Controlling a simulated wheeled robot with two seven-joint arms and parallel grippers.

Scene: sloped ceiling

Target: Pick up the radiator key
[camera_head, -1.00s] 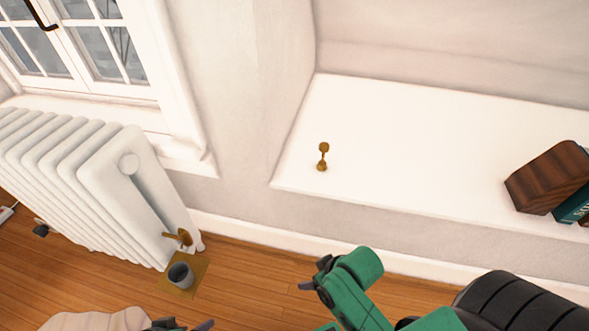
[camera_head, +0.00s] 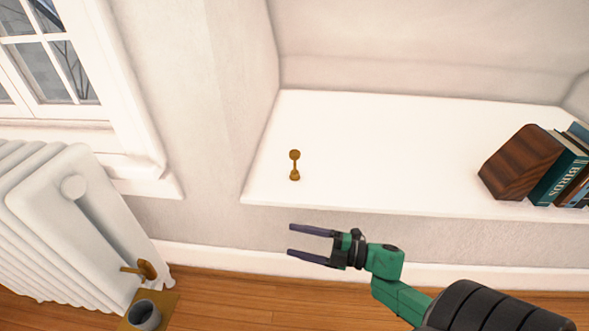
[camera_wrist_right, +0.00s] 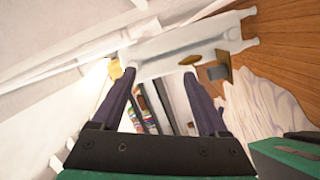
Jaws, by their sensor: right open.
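The radiator key (camera_head: 295,165) is a small brass-coloured piece with a knob at each end. It lies on the white ledge (camera_head: 390,150), near its front left corner. My right gripper (camera_head: 290,240) is open and empty, below and in front of the ledge edge, apart from the key, with its fingers pointing left. In the right wrist view, a small yellowish thing (camera_wrist_right: 115,69) shows by the tip of the left finger; it seems to be the key. My left gripper is out of view.
A wooden block (camera_head: 520,162) and several books (camera_head: 560,172) stand at the ledge's right end. A white radiator (camera_head: 75,225) with a brass valve (camera_head: 146,270) is at left. The ledge's middle is clear.

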